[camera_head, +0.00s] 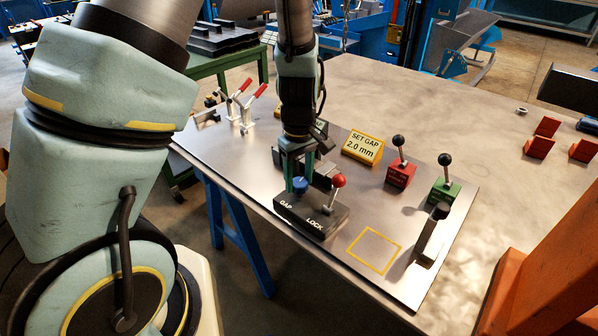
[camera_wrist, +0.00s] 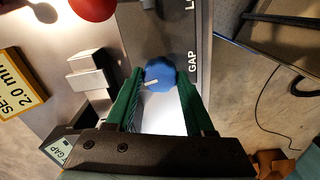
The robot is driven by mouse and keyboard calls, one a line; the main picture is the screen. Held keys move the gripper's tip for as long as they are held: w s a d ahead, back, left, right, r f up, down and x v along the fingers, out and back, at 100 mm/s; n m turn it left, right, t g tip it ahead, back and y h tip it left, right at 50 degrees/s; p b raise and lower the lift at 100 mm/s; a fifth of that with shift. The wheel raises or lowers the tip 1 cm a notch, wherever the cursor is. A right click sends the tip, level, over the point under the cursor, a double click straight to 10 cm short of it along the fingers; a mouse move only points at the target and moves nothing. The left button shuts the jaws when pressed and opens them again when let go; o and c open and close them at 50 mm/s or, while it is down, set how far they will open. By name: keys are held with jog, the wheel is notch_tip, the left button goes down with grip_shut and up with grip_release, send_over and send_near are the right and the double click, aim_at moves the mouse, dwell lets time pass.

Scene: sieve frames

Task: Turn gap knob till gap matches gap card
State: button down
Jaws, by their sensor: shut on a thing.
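The blue gap knob (camera_head: 299,186) sits on a black block (camera_head: 312,214) lettered GAP and LOCK. In the wrist view the knob (camera_wrist: 162,74) has a white pointer mark and lies between the green fingers of my gripper (camera_wrist: 160,88). My gripper (camera_head: 298,180) points down from above and is shut on the knob. A red-ball lock lever (camera_head: 337,182) stands beside it on the block. The yellow gap card (camera_head: 362,147) reads SET GAP 2.0 mm and stands behind the block. A small gap display (camera_wrist: 59,151) is partly hidden by my gripper; its reading cannot be seen.
A red block with a black-ball lever (camera_head: 401,172) and a green one (camera_head: 445,188) stand to the right. A dark-handled upright piece (camera_head: 433,230) stands near the plate's right edge. A yellow outlined square (camera_head: 375,250) on the plate is empty. Red-handled clamps (camera_head: 245,108) stand at the left.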

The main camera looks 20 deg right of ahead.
aim_at(299, 182)
jog(key=n+p, duration=0.2)
jog(key=n, duration=0.2)
jog(key=shift+n, duration=0.4)
jog(key=shift+p, duration=0.3)
jog(key=shift+c, duration=1.3)
grip_release()
notch_tip(299, 182, up, 11)
